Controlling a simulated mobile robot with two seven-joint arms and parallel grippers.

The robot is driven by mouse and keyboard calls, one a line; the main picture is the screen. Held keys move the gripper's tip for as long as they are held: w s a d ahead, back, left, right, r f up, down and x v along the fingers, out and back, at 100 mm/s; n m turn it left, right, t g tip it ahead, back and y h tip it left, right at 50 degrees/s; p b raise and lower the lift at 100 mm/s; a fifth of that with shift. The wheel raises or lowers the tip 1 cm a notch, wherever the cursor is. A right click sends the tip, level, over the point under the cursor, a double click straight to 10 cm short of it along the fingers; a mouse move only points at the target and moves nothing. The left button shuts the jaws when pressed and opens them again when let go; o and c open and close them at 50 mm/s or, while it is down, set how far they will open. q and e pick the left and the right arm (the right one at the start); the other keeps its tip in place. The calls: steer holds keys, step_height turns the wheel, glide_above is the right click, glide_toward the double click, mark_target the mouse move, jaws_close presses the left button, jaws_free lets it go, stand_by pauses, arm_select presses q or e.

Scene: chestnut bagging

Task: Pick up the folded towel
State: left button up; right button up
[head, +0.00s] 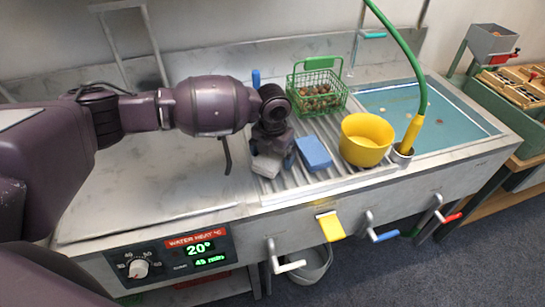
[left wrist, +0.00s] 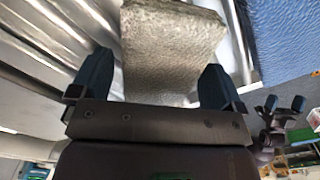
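The folded towel (head: 266,165) is a small pale grey pad at the front left of the ribbed drainboard. In the left wrist view the towel (left wrist: 170,45) is a rough-textured grey slab lying between my fingers. My left gripper (head: 272,158) points down at it. In that wrist view its two blue fingers (left wrist: 155,85) stand wide apart, one on each side of the towel, with a narrow gap at the left finger. I cannot tell whether the right finger touches it. My right gripper (left wrist: 284,104) shows small at the right of the wrist view, its blue fingertips apart and empty.
A blue block (head: 313,152) lies just right of the towel. Beyond are a yellow bucket (head: 366,140), a green wire basket (head: 318,92) of chestnuts and a water-filled basin (head: 440,105). A yellow-green hose (head: 415,60) arches over. The counter at left is clear.

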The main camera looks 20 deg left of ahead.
arm_select(q)
steer(key=c, duration=0.9)
steer(key=shift+o, duration=0.2)
arm_select(e)
steer(key=shift+s+d+f, duration=0.1)
steer(key=shift+s+f, duration=0.25)
steer(key=shift+s, duration=0.1)
arm_select(q)
steer(key=shift+r, duration=0.15)
arm_select(e)
steer(key=shift+w, duration=0.1)
